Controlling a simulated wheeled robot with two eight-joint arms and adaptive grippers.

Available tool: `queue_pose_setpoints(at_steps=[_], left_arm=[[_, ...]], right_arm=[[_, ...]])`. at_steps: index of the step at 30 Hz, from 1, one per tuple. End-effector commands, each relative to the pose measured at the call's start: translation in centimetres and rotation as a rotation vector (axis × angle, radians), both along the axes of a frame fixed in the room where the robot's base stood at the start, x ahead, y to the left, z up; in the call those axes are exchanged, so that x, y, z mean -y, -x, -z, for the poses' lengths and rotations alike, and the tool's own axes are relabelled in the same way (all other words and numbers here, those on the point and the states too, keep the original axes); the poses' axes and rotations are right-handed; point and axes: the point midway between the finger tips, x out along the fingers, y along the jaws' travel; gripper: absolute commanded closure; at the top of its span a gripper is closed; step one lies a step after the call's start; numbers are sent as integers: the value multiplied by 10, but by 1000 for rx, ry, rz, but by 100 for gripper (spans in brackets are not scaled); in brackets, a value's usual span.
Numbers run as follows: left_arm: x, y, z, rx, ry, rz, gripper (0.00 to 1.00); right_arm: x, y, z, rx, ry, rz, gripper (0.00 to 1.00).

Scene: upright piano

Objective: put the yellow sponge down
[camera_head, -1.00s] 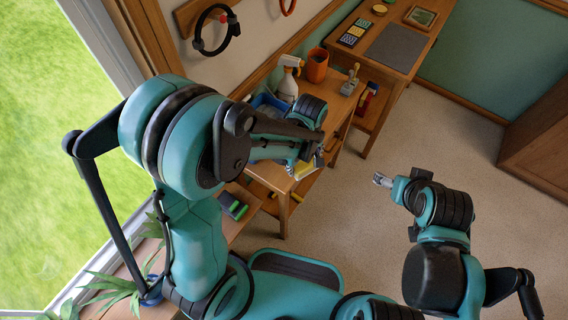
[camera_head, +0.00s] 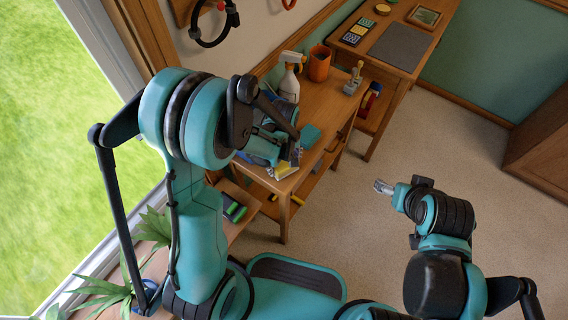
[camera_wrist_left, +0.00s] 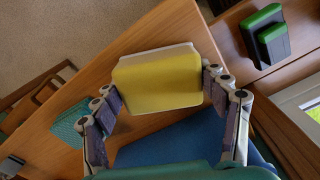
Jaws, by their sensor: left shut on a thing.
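The yellow sponge (camera_wrist_left: 158,80), with a pale edge, is between the two fingers of my left gripper (camera_wrist_left: 165,98) in the left wrist view. My left gripper is shut on it, over the wooden table near the table's edge. In the head view the sponge (camera_head: 285,171) shows partly beneath my left gripper (camera_head: 289,163), at the near end of the wooden table (camera_head: 322,102). I cannot tell whether the sponge touches the tabletop. My right gripper (camera_head: 383,186) is over open floor, away from the table; its fingers are too small to judge.
A spray bottle (camera_head: 289,82), an orange cup (camera_head: 319,63) and a teal item (camera_head: 310,135) stand or lie on the table. A blue item (camera_wrist_left: 190,140) lies close by the sponge. A green-and-black block (camera_wrist_left: 266,38) is on a lower wooden surface. Open floor lies right.

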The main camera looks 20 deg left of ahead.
Motion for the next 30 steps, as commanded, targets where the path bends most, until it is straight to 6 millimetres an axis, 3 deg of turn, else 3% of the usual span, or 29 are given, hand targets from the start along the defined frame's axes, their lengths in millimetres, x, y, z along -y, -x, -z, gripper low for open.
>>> queue_pose_setpoints(at_steps=[4, 5, 7, 20, 30], left_arm=[[0, 0, 4, 0, 0, 0, 50], [0, 0, 4, 0, 0, 0, 24], [0, 0, 3, 0, 0, 0, 6], [0, 0, -3, 0, 0, 0, 6], [0, 1, -74, 0, 0, 0, 6]], right_arm=[[0, 0, 4, 0, 0, 0, 28], [0, 0, 4, 0, 0, 0, 28], [0, 0, 3, 0, 0, 0, 28], [0, 0, -3, 0, 0, 0, 28], [0, 0, -33, 0, 0, 0, 28]])
